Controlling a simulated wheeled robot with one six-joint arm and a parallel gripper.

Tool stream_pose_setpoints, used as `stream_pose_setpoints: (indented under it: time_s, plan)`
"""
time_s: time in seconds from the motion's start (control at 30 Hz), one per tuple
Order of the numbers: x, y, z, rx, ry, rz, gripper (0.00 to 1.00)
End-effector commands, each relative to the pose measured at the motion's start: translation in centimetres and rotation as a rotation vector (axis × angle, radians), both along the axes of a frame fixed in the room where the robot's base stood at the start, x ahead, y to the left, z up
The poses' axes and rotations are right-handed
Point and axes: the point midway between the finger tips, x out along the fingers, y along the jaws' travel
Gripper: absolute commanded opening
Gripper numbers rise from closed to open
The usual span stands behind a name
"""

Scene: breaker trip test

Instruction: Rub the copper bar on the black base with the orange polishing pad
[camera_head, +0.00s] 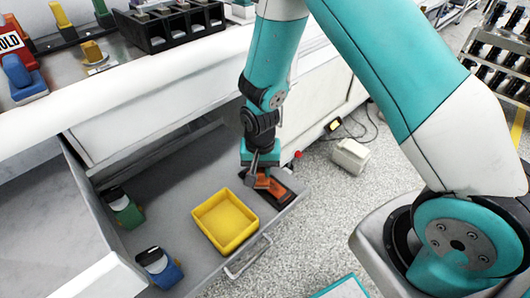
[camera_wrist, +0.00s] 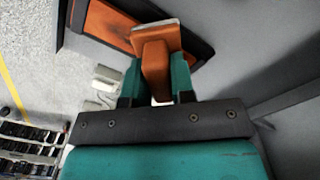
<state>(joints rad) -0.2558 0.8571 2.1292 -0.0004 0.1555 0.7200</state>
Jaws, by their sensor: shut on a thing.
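My gripper (camera_head: 262,172) points down into an open grey drawer. In the wrist view its two teal fingers (camera_wrist: 156,80) are shut on the orange polishing pad (camera_wrist: 155,58), which has a pale face at its far end. The black base (camera_head: 290,198) lies at the drawer's front right corner. The copper bar (camera_wrist: 108,22) lies along the black base (camera_wrist: 200,45). The pad's pale end overlaps the bar and base in the wrist view. I cannot tell whether it touches the bar. The gripper and pad hide part of the bar in the head view.
A yellow tray (camera_head: 198,212) stands in the drawer left of the base. A green item (camera_head: 125,212) and a blue item (camera_head: 165,270) are farther left. The drawer handle (camera_head: 250,258) is in front. The counter edge (camera_head: 130,82) is above and behind.

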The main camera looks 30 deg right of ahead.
Motion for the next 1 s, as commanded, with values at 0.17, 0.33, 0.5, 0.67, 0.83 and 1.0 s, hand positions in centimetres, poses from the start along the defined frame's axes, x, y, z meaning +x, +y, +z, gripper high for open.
stream_pose_setpoints:
  time_s: [0.17, 0.33, 0.5, 0.67, 0.83, 1.0]
  plan:
    - [0.2, -1.1, 0.3, 0.0, -0.001, 0.006, 0.01]
    - [0.2, -1.6, 0.8, 0.0, 0.001, 0.013, 0.01]
    - [0.2, -1.8, 3.5, 0.0, -0.001, 0.01, 0.01]
    - [0.2, -1.8, 5.0, 0.0, -0.001, 0.009, 0.01]
    - [0.2, -1.8, 6.5, 0.0, 0.0, 0.009, 0.01]
    - [0.2, -1.8, 7.9, 0.0, 0.0, 0.009, 0.01]
